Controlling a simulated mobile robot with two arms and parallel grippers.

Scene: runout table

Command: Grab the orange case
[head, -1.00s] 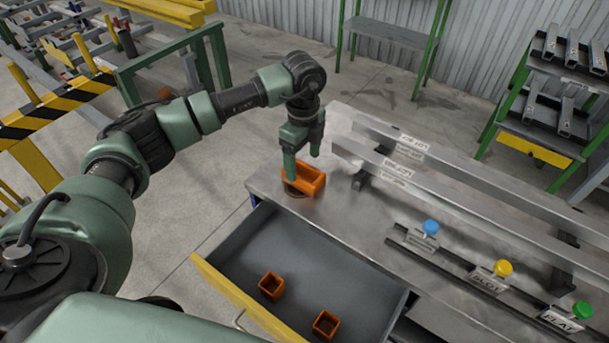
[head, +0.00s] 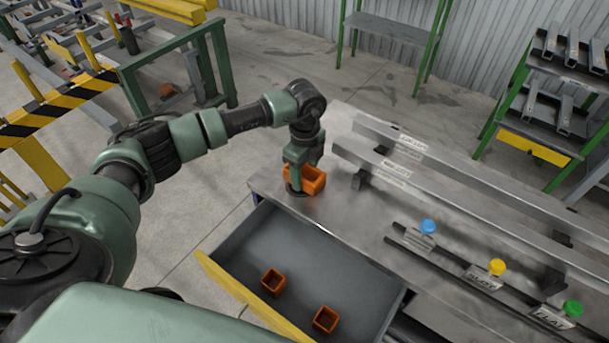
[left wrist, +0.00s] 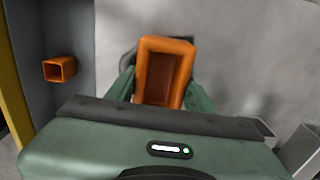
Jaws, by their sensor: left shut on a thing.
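The orange case (head: 314,180) is an open-topped box at the near left corner of the steel table. My left gripper (head: 301,188) is down at it, with its fingers on either side of the case. In the left wrist view the orange case (left wrist: 165,70) sits between the two green fingers (left wrist: 160,95), its hollow facing the camera. The gripper is shut on it. A dark round patch shows under the case. I cannot tell whether the case is touching the table. My right gripper is not in view.
An open drawer (head: 236,290) with a yellow front holds two small orange boxes (head: 273,281) (head: 325,319) below the table. Long steel bars (head: 440,179) lie across the table (head: 345,215). Blue, yellow and green knobs (head: 428,227) stand at the right.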

